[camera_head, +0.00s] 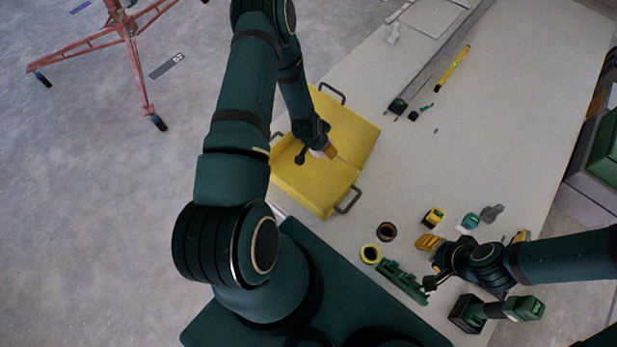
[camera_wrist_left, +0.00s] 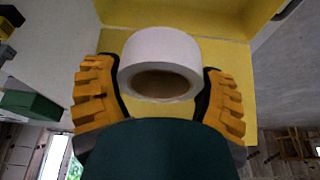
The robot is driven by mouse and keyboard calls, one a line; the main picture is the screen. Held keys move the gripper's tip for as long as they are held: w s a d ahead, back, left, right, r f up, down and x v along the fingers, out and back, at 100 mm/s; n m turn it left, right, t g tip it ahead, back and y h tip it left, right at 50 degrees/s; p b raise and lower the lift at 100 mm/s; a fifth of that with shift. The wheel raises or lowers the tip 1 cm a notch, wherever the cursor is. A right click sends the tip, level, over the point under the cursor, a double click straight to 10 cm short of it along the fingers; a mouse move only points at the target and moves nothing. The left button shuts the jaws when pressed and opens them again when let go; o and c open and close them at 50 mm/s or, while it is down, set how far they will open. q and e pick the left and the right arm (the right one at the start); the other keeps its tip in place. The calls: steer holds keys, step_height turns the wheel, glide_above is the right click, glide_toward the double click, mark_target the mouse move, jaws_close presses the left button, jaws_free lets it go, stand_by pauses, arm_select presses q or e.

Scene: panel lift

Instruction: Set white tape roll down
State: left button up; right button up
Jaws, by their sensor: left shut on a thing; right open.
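The white tape roll (camera_wrist_left: 160,46) is between the two orange ribbed fingers of my left gripper (camera_wrist_left: 160,88) in the left wrist view. The gripper is shut on it, and the roll's dark hole faces the camera. In the head view my left gripper (camera_head: 327,151) is over the yellow box (camera_head: 308,190), which has grey handles. The roll is mostly hidden there. Yellow surfaces of the box fill the area behind the roll in the wrist view; I cannot tell whether the roll touches them. My right gripper (camera_head: 432,243) is open, low over the near right part of the table.
The pale table (camera_head: 400,150) is clear beside the box's right side. A dark roll (camera_head: 386,231), a yellow roll (camera_head: 370,253), a green level-like tool (camera_head: 402,281) and a green drill (camera_head: 523,308) lie near my right gripper. A yellow level (camera_head: 453,69) lies farther back.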

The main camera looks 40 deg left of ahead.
arm_select(q)
steer(key=b, duration=0.2)
glide_above(306, 181)
step_height(306, 181, down, 14)
steer(key=shift+n, duration=0.4)
steer(key=f, duration=0.2)
steer(key=f+b, duration=0.1)
steer(key=f, duration=0.1)
steer(key=s+f+b, duration=0.1)
steer(key=f, duration=0.1)
steer(key=shift+a+f, duration=0.1)
steer(key=shift+f, duration=0.25)
steer(key=shift+f+b, duration=0.7)
steer(key=shift+f, duration=1.4)
steer(key=shift+r, duration=0.1)
steer(key=o, duration=1.1)
